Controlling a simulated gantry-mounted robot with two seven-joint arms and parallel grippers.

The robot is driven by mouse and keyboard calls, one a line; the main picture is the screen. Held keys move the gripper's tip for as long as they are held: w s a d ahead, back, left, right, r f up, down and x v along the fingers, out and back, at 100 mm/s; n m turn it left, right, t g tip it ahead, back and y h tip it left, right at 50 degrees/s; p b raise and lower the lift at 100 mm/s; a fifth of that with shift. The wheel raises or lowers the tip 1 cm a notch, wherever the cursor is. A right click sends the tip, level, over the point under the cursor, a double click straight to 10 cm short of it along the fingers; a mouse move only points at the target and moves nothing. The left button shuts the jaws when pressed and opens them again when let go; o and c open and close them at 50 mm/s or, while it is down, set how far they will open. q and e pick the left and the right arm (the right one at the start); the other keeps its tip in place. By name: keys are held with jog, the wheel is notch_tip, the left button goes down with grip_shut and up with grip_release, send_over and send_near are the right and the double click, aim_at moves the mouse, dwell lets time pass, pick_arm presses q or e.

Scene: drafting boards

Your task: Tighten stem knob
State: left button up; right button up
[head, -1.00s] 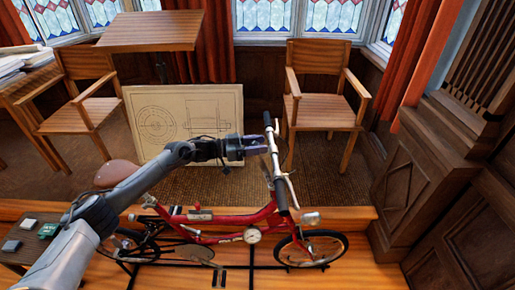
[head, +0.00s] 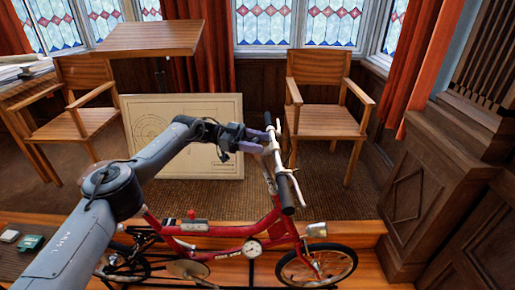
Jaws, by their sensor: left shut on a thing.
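A red bicycle (head: 225,231) stands upright in front of the step, its front wheel to the right. Its silver handlebar (head: 281,161) has black grips, one pointing away and one towards me. My left gripper (head: 268,141) reaches in from the left, its purple-grey fingers shut at the middle of the handlebar, at the top of the stem. The stem knob is too small and too covered by the fingers to make out. My right gripper is out of view.
A drawing board (head: 225,165) leans behind the bicycle. Wooden chairs stand at left (head: 80,122) and right (head: 322,122) on the brown carpet. A white dial (head: 252,249) sits on the frame. Small boxes (head: 30,243) lie on a low table at lower left.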

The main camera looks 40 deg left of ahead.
pick_arm(q)
jog(key=shift+m+g+b, duration=0.4)
jog(key=shift+m+g, duration=0.2)
jog(key=shift+g, duration=0.1)
jog(key=shift+s, duration=0.1)
jog(key=o, duration=1)
jog(key=shift+c, duration=0.2)
